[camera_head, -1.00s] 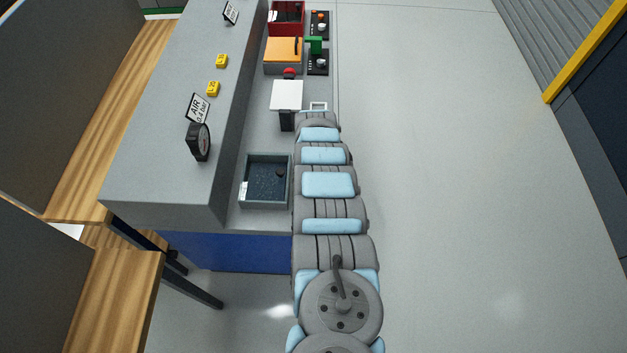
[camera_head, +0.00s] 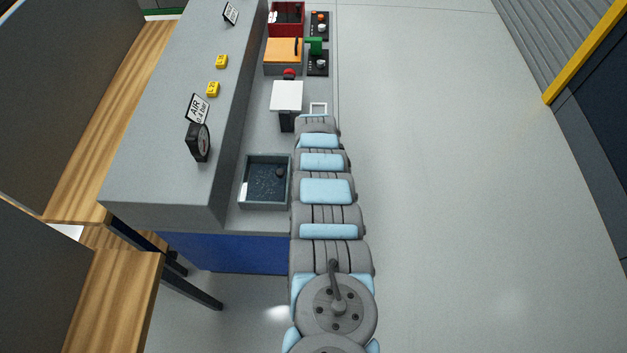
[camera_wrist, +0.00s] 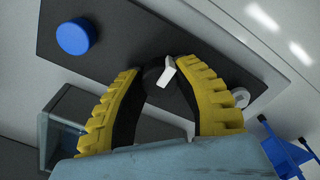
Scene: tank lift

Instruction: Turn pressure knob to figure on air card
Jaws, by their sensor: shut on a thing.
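In the wrist view, my gripper (camera_wrist: 167,85) has its two yellow-ribbed fingers closed around a dark knob (camera_wrist: 152,74) with a white pointer (camera_wrist: 166,72), on a dark panel (camera_wrist: 115,38). The fingers hide much of the knob and its scale cannot be read. In the head view my arm hides the gripper and knob. The air card (camera_head: 198,108) stands on the grey upper surface and appears to read "AIR 0.4 bar". A round dark gauge (camera_head: 199,142) stands just in front of it; its face is too oblique to read.
The floor at right is clear.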

